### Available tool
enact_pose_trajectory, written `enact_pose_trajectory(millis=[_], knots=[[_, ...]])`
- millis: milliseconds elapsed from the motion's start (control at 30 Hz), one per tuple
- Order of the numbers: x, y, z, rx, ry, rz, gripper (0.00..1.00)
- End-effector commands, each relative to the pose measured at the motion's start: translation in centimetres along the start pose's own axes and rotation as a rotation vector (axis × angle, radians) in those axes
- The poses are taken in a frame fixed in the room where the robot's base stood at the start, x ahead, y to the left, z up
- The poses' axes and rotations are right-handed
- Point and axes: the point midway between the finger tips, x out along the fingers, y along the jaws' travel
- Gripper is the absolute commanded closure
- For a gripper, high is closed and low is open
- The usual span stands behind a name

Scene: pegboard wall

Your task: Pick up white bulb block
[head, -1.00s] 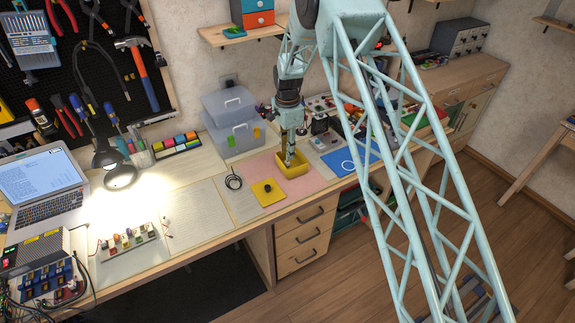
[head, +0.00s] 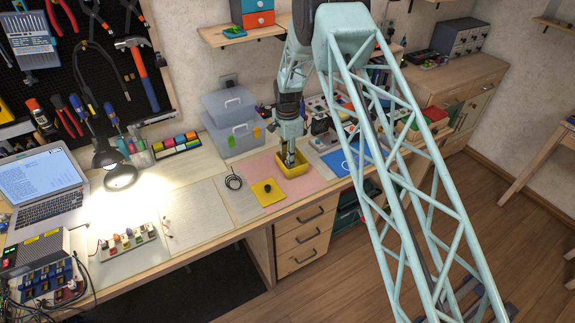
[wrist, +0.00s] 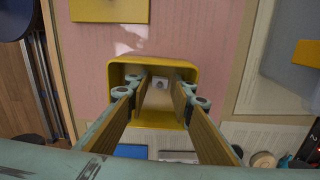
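The yellow bin (head: 300,171) stands on the pink mat of the workbench. In the head view my gripper (head: 290,161) points down into it, and the bin's contents are hidden there. In the wrist view I look down into the same bin (wrist: 114,75). I cannot tell whether either finger touches the block.
A yellow square plate (head: 266,193) lies left of the bin. A clear lidded storage box (head: 229,125) stands behind on the left, and a blue mat (head: 345,160) lies to the right. The bin's walls closely surround my fingers.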

Motion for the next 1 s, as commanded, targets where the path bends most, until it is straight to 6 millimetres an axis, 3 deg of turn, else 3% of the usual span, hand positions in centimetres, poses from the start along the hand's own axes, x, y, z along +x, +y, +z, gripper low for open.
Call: enact_pose_trajectory(millis=[400,567,1000], knots=[[0.00,0.02,0.01,0.000,0.000,0.001,0.78],[0.00,0.02,0.01,0.000,0.000,0.001,0.90],[-0.20,0.00,0.01,0.000,0.000,0.000,0.91]])
